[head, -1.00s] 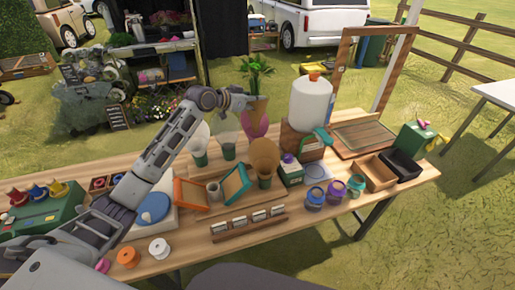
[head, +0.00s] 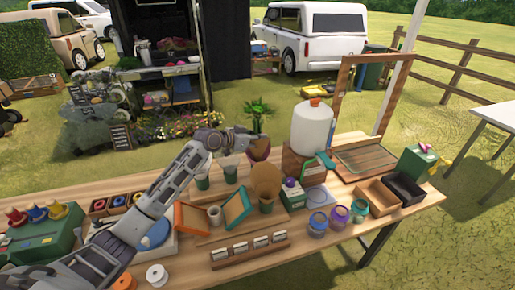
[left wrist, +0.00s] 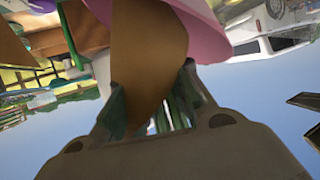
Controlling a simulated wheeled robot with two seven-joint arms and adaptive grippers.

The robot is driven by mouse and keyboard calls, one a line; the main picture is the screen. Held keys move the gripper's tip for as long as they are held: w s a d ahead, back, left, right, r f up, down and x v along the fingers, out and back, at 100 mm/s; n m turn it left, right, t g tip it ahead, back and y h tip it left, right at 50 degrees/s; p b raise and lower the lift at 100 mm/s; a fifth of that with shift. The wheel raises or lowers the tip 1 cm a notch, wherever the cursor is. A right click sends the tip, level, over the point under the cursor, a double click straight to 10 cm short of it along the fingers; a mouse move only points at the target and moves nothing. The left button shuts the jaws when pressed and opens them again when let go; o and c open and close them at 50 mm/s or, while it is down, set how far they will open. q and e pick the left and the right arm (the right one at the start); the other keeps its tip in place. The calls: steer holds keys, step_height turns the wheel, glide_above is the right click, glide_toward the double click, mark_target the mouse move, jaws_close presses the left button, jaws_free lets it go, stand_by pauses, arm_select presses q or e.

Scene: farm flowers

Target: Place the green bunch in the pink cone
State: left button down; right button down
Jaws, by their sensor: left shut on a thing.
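The green bunch (head: 257,106) has leafy tops and stands upright above the back of the table. My left gripper (head: 250,140) is shut on its brown wrapped lower part, which shows between the fingers in the left wrist view (left wrist: 148,60). The pink cone (head: 261,152) is just below and behind the gripper, behind the brown cone. Its pale pink flared rim (left wrist: 215,25) shows close beside the wrap in the left wrist view. I cannot tell whether the bunch's lower end is inside the cone. My right gripper is out of view.
A brown cone (head: 266,178) stands in front, with clear cones (head: 230,162) to the left. A large white jug (head: 312,128) stands close on the right. Orange and green frames (head: 191,218), jars (head: 339,217) and boxes crowd the table.

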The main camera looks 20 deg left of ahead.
arm_select(q)
steer(key=shift+f, duration=0.15)
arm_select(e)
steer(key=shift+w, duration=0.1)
arm_select(q)
step_height(320, 180, down, 4)
steer(key=shift+r, duration=0.15)
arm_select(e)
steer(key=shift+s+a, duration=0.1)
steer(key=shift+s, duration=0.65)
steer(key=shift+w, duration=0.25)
arm_select(q)
steer(key=c, duration=1.3)
jaws_free()
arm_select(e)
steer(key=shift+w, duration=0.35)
